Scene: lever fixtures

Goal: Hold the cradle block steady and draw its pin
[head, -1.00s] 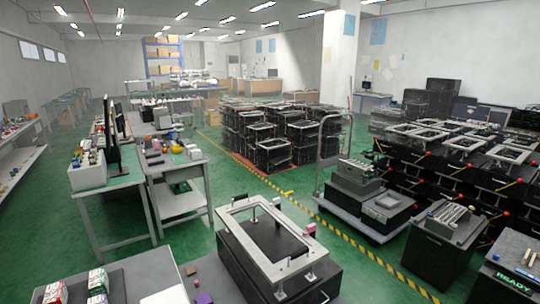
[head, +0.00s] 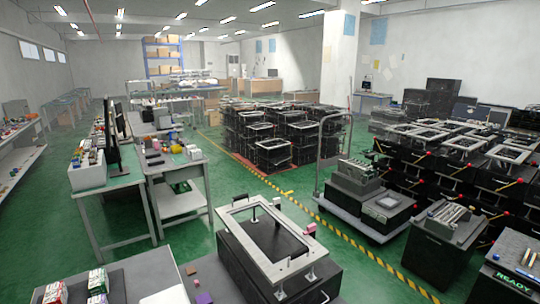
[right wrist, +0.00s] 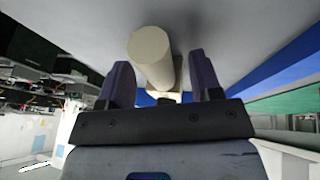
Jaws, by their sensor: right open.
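My right gripper (right wrist: 160,62) shows in the right wrist view with its two dark purple fingers spread apart. A cream cylinder (right wrist: 150,52), possibly the pin, sits between the fingers with a gap on both sides. In the head view neither gripper shows, and I cannot pick out the cradle block for sure.
In the head view a black case (head: 250,270) with a pale frame (head: 232,217) stands in front. A cart (head: 335,208) carries a roller fixture (head: 356,170). A dark box marked READY (head: 500,285) is at right.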

